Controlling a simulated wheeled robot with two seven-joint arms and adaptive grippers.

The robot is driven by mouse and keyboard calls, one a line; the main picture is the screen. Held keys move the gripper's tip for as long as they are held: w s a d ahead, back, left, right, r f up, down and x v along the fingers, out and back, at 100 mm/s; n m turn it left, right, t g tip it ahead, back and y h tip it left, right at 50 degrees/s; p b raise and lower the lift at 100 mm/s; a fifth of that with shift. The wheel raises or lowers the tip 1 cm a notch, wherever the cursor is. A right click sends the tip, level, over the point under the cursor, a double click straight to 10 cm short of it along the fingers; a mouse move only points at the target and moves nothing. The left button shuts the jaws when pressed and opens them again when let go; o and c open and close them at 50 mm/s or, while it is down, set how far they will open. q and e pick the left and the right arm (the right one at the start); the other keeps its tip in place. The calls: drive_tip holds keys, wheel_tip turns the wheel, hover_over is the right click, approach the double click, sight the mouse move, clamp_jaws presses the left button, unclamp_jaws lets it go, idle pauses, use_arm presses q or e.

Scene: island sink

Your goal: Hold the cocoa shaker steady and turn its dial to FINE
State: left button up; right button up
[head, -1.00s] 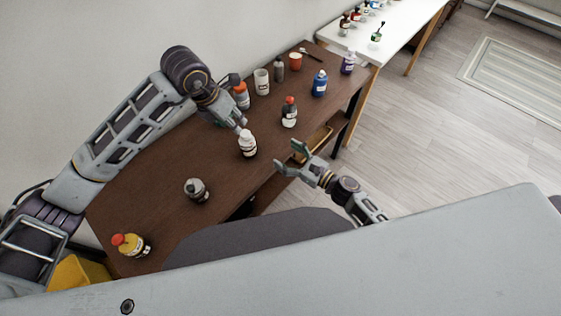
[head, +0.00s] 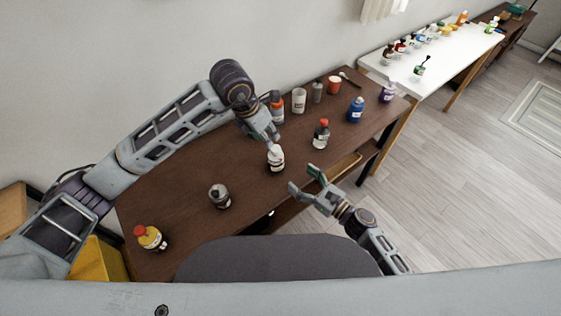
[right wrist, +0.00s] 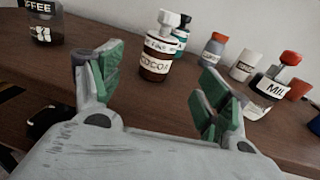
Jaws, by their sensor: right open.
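The cocoa shaker (head: 276,160) stands upright on the brown table, with a white top and a brown body. In the right wrist view the cocoa shaker (right wrist: 155,62) shows its COCOA label and a white upper band with small dark marks I cannot read. My left gripper (head: 272,137) is right behind and above the shaker's top. Its fingers are too small and overlapped to tell whether they are open or touching. My right gripper (head: 303,180) is open and empty at the table's front edge, apart from the shaker. The shaker shows between its green-padded fingers (right wrist: 162,78).
A grey-topped coffee jar (head: 219,196) and a yellow bottle (head: 151,238) stand to the left. A red-capped milk bottle (head: 321,134) is right of the shaker. A white cup (head: 299,101), blue bottle (head: 355,110) and red cup (head: 334,85) stand farther back.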

sight(282, 163)
drive_tip(key=shift+x, duration=6.35)
drive_tip(key=c, duration=1.2)
drive_tip(key=shift+d, duration=0.1)
